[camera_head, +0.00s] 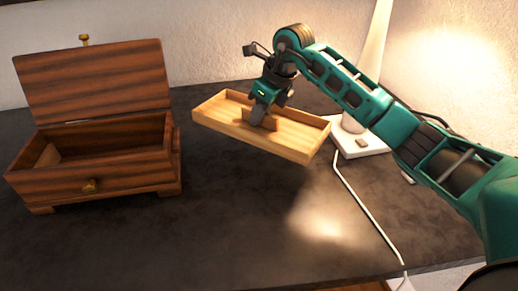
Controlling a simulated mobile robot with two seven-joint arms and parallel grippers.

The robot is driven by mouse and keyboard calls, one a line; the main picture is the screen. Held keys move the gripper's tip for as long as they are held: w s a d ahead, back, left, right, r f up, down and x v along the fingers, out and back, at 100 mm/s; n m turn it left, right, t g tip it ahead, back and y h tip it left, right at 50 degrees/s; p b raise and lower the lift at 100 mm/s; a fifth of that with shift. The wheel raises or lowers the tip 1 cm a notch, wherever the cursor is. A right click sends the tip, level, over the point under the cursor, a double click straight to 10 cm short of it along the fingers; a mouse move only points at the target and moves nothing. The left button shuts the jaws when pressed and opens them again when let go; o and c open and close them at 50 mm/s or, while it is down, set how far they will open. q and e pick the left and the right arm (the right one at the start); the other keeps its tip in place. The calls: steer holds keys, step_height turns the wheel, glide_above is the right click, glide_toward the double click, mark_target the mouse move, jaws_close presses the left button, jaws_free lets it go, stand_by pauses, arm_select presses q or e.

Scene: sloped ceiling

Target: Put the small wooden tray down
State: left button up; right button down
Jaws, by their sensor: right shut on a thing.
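The small wooden tray (290,151) is light wood, shallow and rectangular, with a raised grip piece in its middle. It appears slightly tilted, and I cannot tell whether its underside touches the dark tabletop. My right gripper (259,117) comes down from above and is shut on the tray's middle grip piece. The fingertips are partly hidden against the wood. My left gripper does not show in the head view.
A dark wooden chest (97,172) with its lid open stands at the left. A white lamp base (357,139) is close to the tray's right end, with a white cable (365,205) running to the front edge. The dark tabletop (210,225) is clear in front.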

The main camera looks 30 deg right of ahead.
mark_target(276, 117)
step_height(276, 117, down, 10)
steer(key=shift+f+b, duration=0.25)
steer(key=shift+b, duration=0.15)
steer(key=c, duration=1.5)
jaws_free()
steer(key=shift+f, duration=0.1)
steer(key=shift+c, duration=0.2)
steer(key=o, duration=0.5)
steer(key=shift+c, duration=0.2)
steer(key=p+v, duration=0.1)
steer(key=v, duration=1.1)
steer(key=shift+w+r, duration=0.1)
steer(key=shift+r, duration=0.15)
